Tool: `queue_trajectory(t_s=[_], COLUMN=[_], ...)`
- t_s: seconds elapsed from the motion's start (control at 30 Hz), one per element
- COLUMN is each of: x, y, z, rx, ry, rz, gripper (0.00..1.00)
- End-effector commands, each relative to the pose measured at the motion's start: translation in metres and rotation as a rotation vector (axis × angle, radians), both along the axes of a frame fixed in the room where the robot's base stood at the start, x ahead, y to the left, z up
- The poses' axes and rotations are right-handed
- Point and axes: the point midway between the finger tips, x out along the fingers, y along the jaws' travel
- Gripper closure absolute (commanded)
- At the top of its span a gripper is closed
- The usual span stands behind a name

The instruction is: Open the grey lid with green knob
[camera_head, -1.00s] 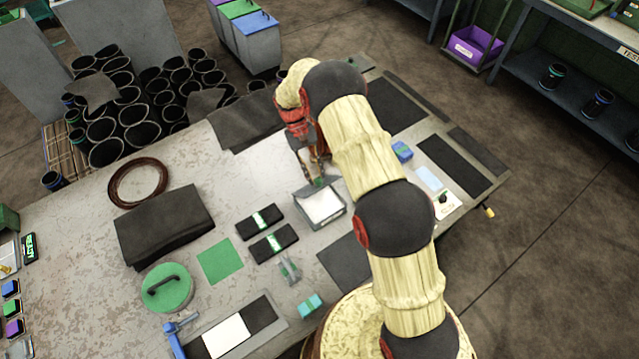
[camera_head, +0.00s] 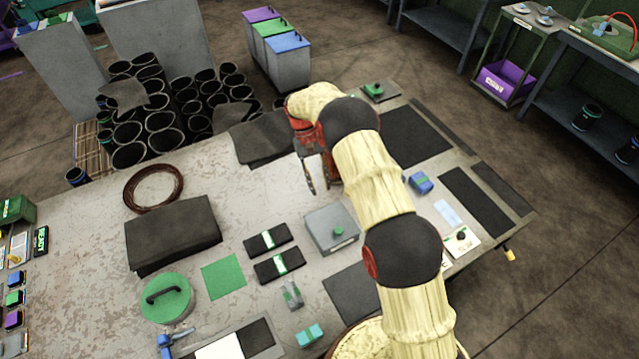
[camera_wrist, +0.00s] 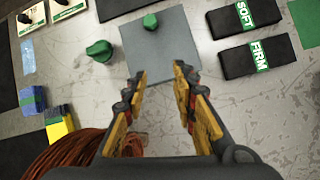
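The grey lid (camera_head: 333,222) lies flat on a grey box on the table, and it also shows in the wrist view (camera_wrist: 158,48). Its green knob (camera_head: 338,231) stands up near one edge and is clear in the wrist view (camera_wrist: 151,22). My gripper (camera_head: 318,172) is above the table just behind the box in the head view. In the wrist view its fingers (camera_wrist: 160,75) are apart with nothing between them. They are near the lid's edge opposite the knob and do not touch the knob.
Two black strips (camera_wrist: 245,15) marked SOFT and FIRM lie beside the box. Another green knob-like piece (camera_wrist: 99,50) lies close to its other side. Blue blocks (camera_head: 420,182) and a round green lid (camera_head: 166,297) are also on the table. My arm hides part of it.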

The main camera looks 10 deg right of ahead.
Motion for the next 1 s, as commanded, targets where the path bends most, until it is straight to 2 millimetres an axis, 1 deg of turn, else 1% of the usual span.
queue_trajectory(t_s=[0.03,0.17,0.47,0.57,0.67,1.0], x=[0.0,0.0,0.0,0.003,0.01,0.043], y=[0.0,0.0,0.0,0.001,0.003,0.014], z=[0.0,0.0,0.001,0.005,0.016,0.073], rx=[0.0,0.0,0.0,0.0,0.0,0.0], ry=[0.0,0.0,0.0,-0.001,-0.003,-0.002], rz=[0.0,0.0,0.0,0.0,0.0,0.0], gripper=[0.68,0.6,0.6,0.6,0.6,0.6])
